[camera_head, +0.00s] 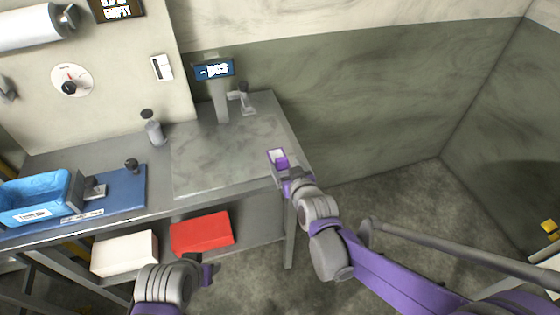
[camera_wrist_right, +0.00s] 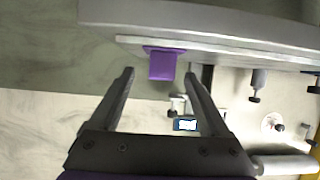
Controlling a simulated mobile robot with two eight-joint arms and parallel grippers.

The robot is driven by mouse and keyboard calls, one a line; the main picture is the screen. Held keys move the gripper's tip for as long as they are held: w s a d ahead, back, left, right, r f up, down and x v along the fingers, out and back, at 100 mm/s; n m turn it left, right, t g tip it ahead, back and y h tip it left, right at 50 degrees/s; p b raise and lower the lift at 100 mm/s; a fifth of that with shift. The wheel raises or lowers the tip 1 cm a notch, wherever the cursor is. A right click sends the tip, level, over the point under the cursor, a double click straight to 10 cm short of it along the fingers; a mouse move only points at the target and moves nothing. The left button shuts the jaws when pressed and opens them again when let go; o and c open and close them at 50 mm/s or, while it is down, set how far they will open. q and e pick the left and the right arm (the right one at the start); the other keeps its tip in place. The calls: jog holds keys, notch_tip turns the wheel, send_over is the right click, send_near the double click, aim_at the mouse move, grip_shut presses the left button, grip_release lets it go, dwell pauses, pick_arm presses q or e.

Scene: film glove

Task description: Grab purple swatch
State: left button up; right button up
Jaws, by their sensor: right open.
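The purple swatch (camera_wrist_right: 165,64) is a small purple block at the table's edge in the wrist view, which shows the scene upside down. In the head view a small purple patch (camera_head: 281,161) shows near the table's front right corner, partly covered by my right gripper (camera_head: 282,172). My right gripper is open, and in the wrist view the swatch appears between and beyond its two fingertips (camera_wrist_right: 160,76). I see no contact between fingers and swatch. My left gripper (camera_head: 205,275) is low in front of the table, and its jaws are not clear.
The grey table (camera_head: 215,160) carries a blue bin (camera_head: 40,213) on a blue mat (camera_head: 130,190), a grey bottle-like item (camera_head: 153,130) and a display post (camera_head: 221,100). A red box (camera_head: 202,233) and a white box (camera_head: 125,254) sit below. The table's middle is clear.

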aim_at(283, 164)
jog(key=x, duration=0.4)
jog(key=shift+w+a+f, duration=0.15)
jog(key=shift+a+f, duration=0.05)
jog(key=shift+f, duration=0.15)
grip_shut()
